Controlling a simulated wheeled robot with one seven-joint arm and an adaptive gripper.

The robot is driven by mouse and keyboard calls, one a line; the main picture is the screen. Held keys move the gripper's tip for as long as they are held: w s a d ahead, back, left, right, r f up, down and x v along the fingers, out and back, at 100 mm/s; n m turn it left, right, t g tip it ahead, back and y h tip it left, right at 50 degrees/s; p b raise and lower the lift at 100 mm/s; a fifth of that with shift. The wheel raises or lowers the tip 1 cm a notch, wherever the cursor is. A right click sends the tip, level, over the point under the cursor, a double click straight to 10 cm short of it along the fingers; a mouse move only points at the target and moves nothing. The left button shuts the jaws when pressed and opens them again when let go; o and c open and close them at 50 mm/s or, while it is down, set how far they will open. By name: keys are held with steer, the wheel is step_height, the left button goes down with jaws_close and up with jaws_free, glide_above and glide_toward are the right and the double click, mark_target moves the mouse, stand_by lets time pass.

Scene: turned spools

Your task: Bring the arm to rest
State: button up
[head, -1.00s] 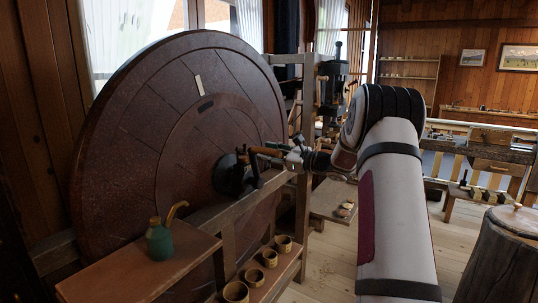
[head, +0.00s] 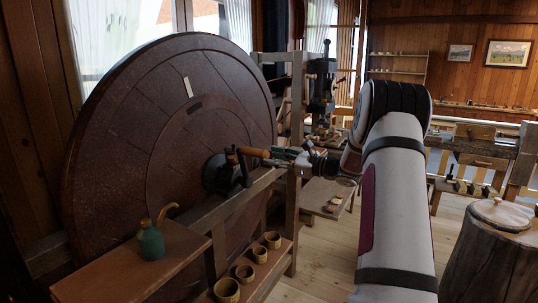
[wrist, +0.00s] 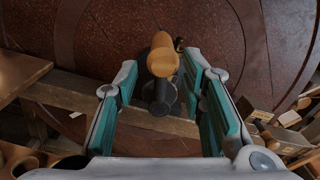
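My gripper (head: 268,155) is at the end of my white arm, in front of the big wheel's hub in the head view. In the wrist view its two green-padded fingers (wrist: 163,72) stand wide apart. A wooden crank handle (wrist: 163,55) lies between and beyond the fingertips, with visible gaps on both sides. The handle (head: 246,151) sits on a dark metal crank (head: 226,175) at the hub of the large reddish-brown wheel (head: 130,120). Nothing is held in the fingers.
A shelf (head: 130,280) at front left carries a green oil can (head: 151,242). Several small wooden cups (head: 245,273) stand on a lower shelf. A wooden beam (head: 205,225) runs below the hub. A stump (head: 485,255) stands at right. Floor (head: 325,260) shows between.

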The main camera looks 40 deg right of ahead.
steer(key=shift+p+v, duration=0.55)
steer(key=shift+v, duration=1.3)
steer(key=shift+w+a+r, duration=0.1)
steer(key=shift+a, duration=0.3)
steer(key=s+a+r+n+g+y, duration=0.1)
steer(key=s+a+r+n+g, duration=0.2)
steer(key=a, duration=0.7)
steer(key=s+a+n+g, duration=0.35)
steer(key=a+n, duration=0.25)
steer(key=a, duration=0.4)
steer(key=s+a+r+n+g+y, duration=0.15)
steer(key=a+n+g, duration=0.25)
steer(key=a, duration=0.7)
steer(key=s+a+n+g+h, duration=0.35)
steer(key=s+a+n, duration=0.35)
steer(key=s, duration=0.6)
steer(key=s+f+n+t+h, duration=0.1)
steer(key=s+n+t+h, duration=0.1)
steer(key=s+n+h, duration=0.3)
steer(key=s+d+n, duration=0.1)
steer(key=s+n, duration=0.2)
steer(key=s, duration=0.4)
steer(key=shift+f, duration=0.35)
